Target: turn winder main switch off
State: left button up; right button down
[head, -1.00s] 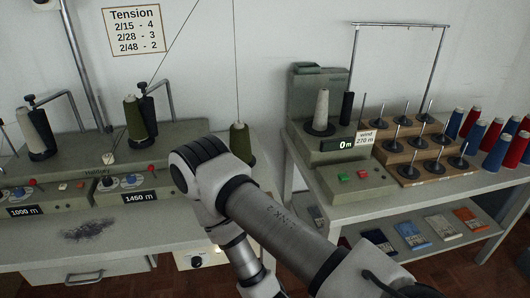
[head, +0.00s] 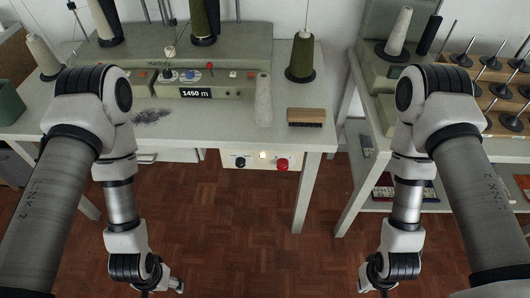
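A pale switch panel (head: 260,167) hangs under the front edge of the left table. It carries a black rotary knob (head: 240,162) at left, a small lit white lamp (head: 263,155) in the middle and a red knob (head: 282,165) at right. No label on the panel is readable. My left gripper (head: 172,286) is low at the bottom edge, left of and below the panel. My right gripper (head: 366,287) is low at the bottom edge, right of and below it. Both are partly cut off and small, so their finger opening is unclear. Neither touches the panel.
The winder (head: 210,95) stands on the left table (head: 205,134), its display reading 1450 m. A pale cone (head: 263,100), a brush (head: 306,117) and a green cone (head: 301,58) are nearby. A second table with spindles stands right. Open floor (head: 265,235) lies between my arms.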

aim_at(283, 164)
jog(key=k+l+z, duration=0.15)
jog(key=l+z, duration=0.15)
jog(key=l, duration=0.35)
jog(key=l+z, duration=0.25)
jog(key=l, duration=0.4)
jog(key=k+l, duration=0.05)
